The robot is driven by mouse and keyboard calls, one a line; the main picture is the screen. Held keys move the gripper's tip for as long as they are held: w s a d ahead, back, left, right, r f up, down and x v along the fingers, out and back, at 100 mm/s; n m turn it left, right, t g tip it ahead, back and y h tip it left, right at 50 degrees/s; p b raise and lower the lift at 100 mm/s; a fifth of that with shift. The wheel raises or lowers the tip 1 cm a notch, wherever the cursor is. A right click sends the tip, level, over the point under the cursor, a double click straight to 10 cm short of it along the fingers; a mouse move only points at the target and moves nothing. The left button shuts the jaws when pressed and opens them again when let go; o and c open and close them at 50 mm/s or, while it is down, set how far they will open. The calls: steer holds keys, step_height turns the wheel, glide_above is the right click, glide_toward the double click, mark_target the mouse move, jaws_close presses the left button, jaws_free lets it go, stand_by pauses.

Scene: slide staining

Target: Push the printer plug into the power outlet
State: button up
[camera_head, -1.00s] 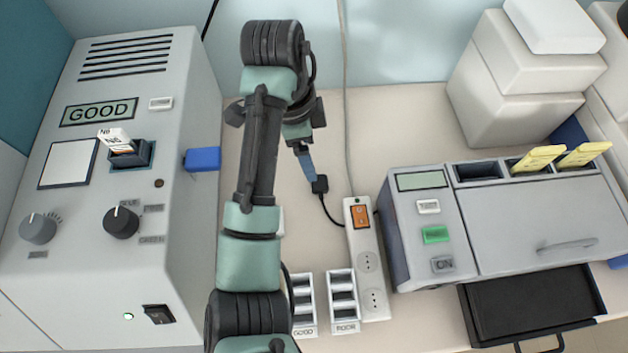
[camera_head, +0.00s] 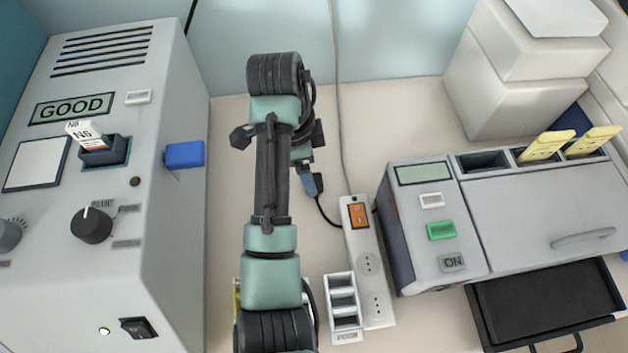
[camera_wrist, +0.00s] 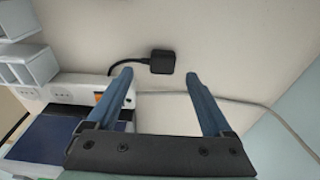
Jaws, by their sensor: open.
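The black printer plug (camera_head: 319,181) lies on the bench left of the power strip. In the wrist view the plug (camera_wrist: 162,62) shows whole, with its cord leading left. The white power strip (camera_head: 372,272) has an orange switch at its far end and round outlets, which look empty. Part of the strip (camera_wrist: 72,90) also shows at left in the wrist view. My gripper (camera_wrist: 158,76) is open, its blue fingers apart and pointing at the plug, which appears just beyond and between the fingertips. In the head view the fingers (camera_head: 308,184) show beside the plug, partly hidden by my arm.
The printer (camera_head: 420,255), with a green button and an ON label, stands right of the strip. A white slide rack (camera_head: 344,310) touches or nearly touches the strip's near left side. The large GOOD machine (camera_head: 150,220) stands at left. Bench beyond the plug is clear.

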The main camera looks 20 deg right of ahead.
steer(key=shift+f, duration=0.1)
steer(key=f, duration=0.2)
steer(key=d+f+p, duration=0.1)
steer(key=f, duration=0.2)
steer(key=shift+w, duration=0.1)
jaws_close()
step_height(320, 180, up, 10)
steer(key=p, duration=0.1)
stand_by(0.8)
